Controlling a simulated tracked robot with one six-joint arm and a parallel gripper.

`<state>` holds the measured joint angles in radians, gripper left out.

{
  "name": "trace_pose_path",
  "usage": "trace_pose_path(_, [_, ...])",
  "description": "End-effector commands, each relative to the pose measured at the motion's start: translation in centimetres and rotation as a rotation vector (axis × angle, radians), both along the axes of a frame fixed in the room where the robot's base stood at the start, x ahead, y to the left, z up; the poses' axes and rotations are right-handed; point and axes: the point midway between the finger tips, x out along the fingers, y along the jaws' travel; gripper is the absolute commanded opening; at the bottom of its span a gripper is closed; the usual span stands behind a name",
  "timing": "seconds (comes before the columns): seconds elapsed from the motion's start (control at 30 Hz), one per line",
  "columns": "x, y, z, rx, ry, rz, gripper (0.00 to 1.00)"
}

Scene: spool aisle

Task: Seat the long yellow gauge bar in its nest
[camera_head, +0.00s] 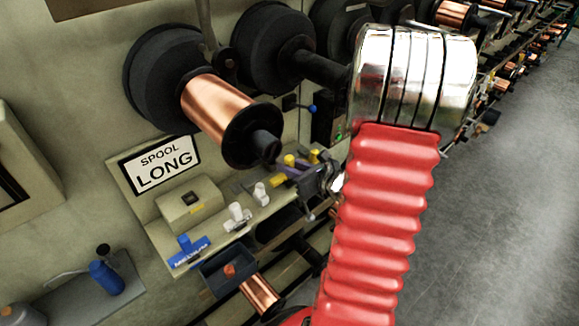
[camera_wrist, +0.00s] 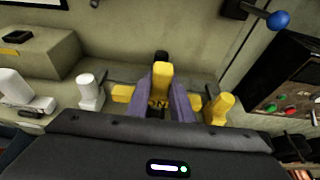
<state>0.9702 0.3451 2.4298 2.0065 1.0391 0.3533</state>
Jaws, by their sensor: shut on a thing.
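My gripper (camera_wrist: 160,100) has its two purple fingers shut on the long yellow gauge bar (camera_wrist: 122,93), gripping its upright yellow handle. The bar's ends show on both sides of the fingers, and dark lettering partly shows between them. In the head view my gripper (camera_head: 291,172) is small, over the far end of the ledge under the spools, with the yellow handle (camera_head: 289,160) at it. A separate-looking yellow post (camera_wrist: 220,107) stands just right of the bar. The nest is not clearly visible; the bar and fingers cover that spot, and I cannot tell whether the bar touches the ledge.
A large copper spool (camera_head: 216,106) overhangs the ledge. A control box (camera_wrist: 290,85) with a blue-knobbed lever (camera_wrist: 278,19) is at right.

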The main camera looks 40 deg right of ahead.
Motion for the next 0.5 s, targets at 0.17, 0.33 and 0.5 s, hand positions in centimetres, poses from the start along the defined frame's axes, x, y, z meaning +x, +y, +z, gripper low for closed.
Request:
trace_pose_path(0.17, [0.0,0.0,-0.3,0.000,0.000,0.001,0.00])
trace_pose_path(0.33, [0.0,0.0,-0.7,0.000,-0.001,0.001,0.00])
trace_pose_path(0.5, [0.0,0.0,-1.1,0.001,0.000,0.001,0.00])
